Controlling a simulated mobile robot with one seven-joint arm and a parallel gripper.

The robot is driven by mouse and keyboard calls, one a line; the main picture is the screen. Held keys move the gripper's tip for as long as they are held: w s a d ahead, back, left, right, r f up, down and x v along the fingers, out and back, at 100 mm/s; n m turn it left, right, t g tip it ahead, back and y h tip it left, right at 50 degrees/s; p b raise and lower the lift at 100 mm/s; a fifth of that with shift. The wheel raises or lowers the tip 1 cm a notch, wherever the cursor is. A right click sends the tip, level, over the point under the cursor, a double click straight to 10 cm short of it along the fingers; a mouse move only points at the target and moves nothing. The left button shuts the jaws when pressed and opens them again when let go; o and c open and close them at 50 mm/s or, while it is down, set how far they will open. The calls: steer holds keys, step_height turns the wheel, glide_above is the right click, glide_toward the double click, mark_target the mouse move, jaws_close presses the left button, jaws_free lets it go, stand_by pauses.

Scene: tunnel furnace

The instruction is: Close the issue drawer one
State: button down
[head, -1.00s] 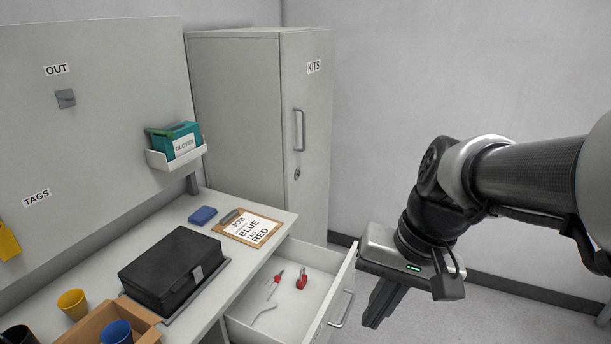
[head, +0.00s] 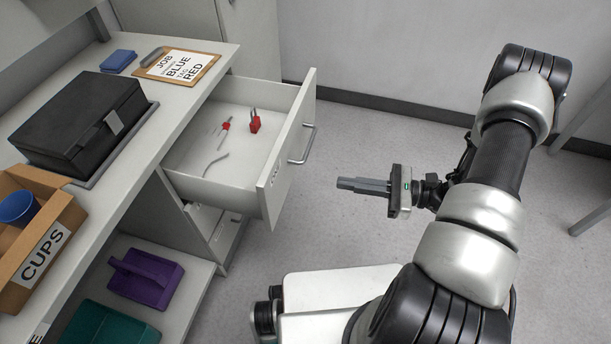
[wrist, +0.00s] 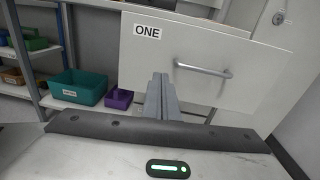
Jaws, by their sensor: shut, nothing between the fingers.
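The issue drawer one (head: 285,160) is pulled out from under the worktop in the head view. A red-handled tool, a red padlock-like item and a grey bent piece lie inside it. Its front, with the label ONE and a bar handle (wrist: 203,70), faces me in the wrist view. The handle (head: 303,145) also shows in the head view. My gripper (head: 340,185) is shut and empty, pointing left at the drawer front. It is to the right of the drawer with a gap between, apart from the handle.
The worktop (head: 205,85) carries a black case (head: 75,120), a clipboard (head: 178,66) and a CUPS box (head: 45,255). Below are a purple tote (head: 145,278) and a teal bin (head: 108,325).

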mark_target(285, 173)
steer(key=shift+m+t, duration=0.6)
steer(key=shift+t, duration=0.1)
steer(key=x, duration=0.4)
steer(key=f+b+x, duration=0.1)
steer(key=x, duration=0.4)
steer(key=f+b+x, duration=0.1)
steer(key=x, duration=0.3)
steer(key=shift+w+a+f, duration=0.1)
steer(key=shift+w+f, duration=0.15)
